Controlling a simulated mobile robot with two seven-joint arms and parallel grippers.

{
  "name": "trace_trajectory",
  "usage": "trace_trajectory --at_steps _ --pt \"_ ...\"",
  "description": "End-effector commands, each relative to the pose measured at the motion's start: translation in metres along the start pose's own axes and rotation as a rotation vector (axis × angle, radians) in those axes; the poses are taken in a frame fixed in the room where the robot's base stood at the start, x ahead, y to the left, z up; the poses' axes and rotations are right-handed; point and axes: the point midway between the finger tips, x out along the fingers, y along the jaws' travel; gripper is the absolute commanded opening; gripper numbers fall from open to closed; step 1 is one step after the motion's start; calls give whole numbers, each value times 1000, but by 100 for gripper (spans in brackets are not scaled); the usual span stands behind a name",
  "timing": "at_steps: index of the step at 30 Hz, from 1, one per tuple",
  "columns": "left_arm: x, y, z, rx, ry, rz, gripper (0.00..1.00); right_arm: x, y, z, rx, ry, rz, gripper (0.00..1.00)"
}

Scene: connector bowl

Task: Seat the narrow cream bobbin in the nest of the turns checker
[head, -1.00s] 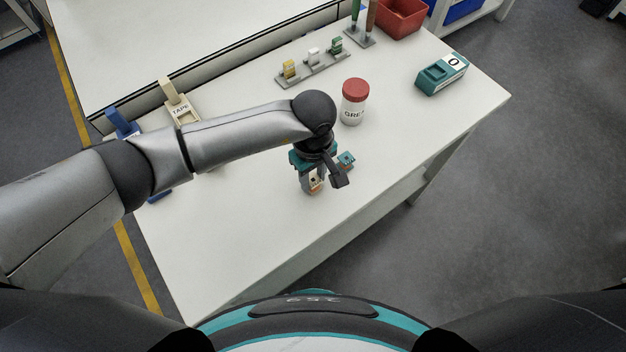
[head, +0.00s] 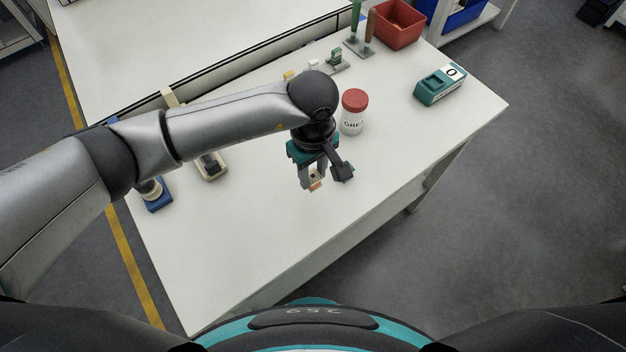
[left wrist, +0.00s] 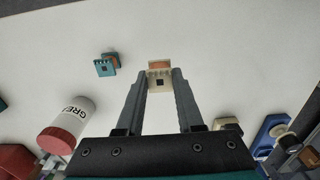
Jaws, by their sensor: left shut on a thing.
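My left gripper (head: 314,181) is shut on a small cream bobbin (left wrist: 159,79) with a copper-coloured winding. The bobbin sits between the fingertips in the left wrist view, and only a little of it shows below them in the head view. It seems to be held above the white table. The turns checker (head: 441,84) looks to be the teal box with a "0" display and a dark recess on top, at the table's right. The gripper is left of it and nearer to me. A teal bobbin (left wrist: 107,64) stands apart in the left wrist view. My right gripper is not in view.
A red-lidded grease jar (head: 353,114) stands between the gripper and the checker, slightly behind. A grey rack (head: 336,68), upright tools (head: 369,32) and a red bin (head: 398,24) are at the back. Cream (head: 212,166) and blue (head: 158,201) holders are at left. The front table (head: 240,240) is clear.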

Motion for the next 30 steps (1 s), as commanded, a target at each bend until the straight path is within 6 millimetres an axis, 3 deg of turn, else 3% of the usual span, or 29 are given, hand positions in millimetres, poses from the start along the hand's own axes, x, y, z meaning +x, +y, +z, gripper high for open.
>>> trace_trajectory --at_steps 6,15,21,30 --pt "-60 1 -1 2 4 5 0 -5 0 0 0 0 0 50" --pt "-119 1 -1 0 2 3 0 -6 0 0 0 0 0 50" --pt "-137 0 0 0 0 1 0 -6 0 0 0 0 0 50" --pt "-142 -2 -3 -5 -3 0 0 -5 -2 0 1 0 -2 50"
